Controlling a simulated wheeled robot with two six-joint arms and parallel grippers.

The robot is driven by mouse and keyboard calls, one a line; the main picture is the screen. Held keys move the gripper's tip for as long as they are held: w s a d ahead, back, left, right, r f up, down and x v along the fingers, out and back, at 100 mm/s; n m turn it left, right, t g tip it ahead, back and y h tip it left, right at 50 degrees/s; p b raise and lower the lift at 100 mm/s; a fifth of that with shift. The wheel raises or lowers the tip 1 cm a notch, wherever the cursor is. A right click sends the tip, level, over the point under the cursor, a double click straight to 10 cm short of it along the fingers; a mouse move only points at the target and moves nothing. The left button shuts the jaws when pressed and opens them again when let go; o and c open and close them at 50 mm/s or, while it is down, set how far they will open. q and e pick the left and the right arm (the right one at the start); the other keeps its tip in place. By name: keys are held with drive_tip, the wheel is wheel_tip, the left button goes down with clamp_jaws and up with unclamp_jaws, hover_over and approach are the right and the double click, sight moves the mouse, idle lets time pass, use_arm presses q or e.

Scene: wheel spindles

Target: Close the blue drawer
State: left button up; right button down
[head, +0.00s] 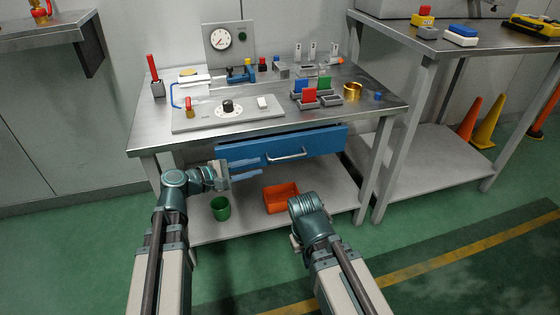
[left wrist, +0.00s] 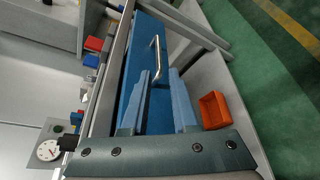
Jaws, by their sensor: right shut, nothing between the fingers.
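The blue drawer (head: 310,143) is under the front edge of the steel workbench, with a metal bar handle (head: 287,154) on its front. I cannot tell surely how far it stands out. My left gripper (head: 258,168) is at the left part of the drawer front, left of the handle, its fingers apart and empty. In the left wrist view the two fingers (left wrist: 164,100) lie over the blue drawer (left wrist: 133,62), with the handle (left wrist: 156,52) beyond them; contact is unclear. My right gripper (head: 297,242) is low, before the lower shelf, mostly hidden by its own wrist.
An orange bin (head: 281,198) and a green cup (head: 221,209) sit on the lower shelf (head: 335,205) below the drawer. The workbench top (head: 365,85) carries a control panel, a gauge and small blocks. A second table (head: 450,45) stands close on the right.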

sight(285, 158)
use_arm(q)
drive_tip(key=b+x, duration=0.1)
drive_tip(key=x, duration=0.6)
drive_tip(key=b+x, duration=0.2)
drive_tip(key=x, duration=0.4)
drive_tip(key=shift+w+d+r, duration=0.15)
drive_tip(key=shift+w+d, duration=0.1)
drive_tip(key=shift+w, duration=0.1)
clamp_jaws()
idle(1.0)
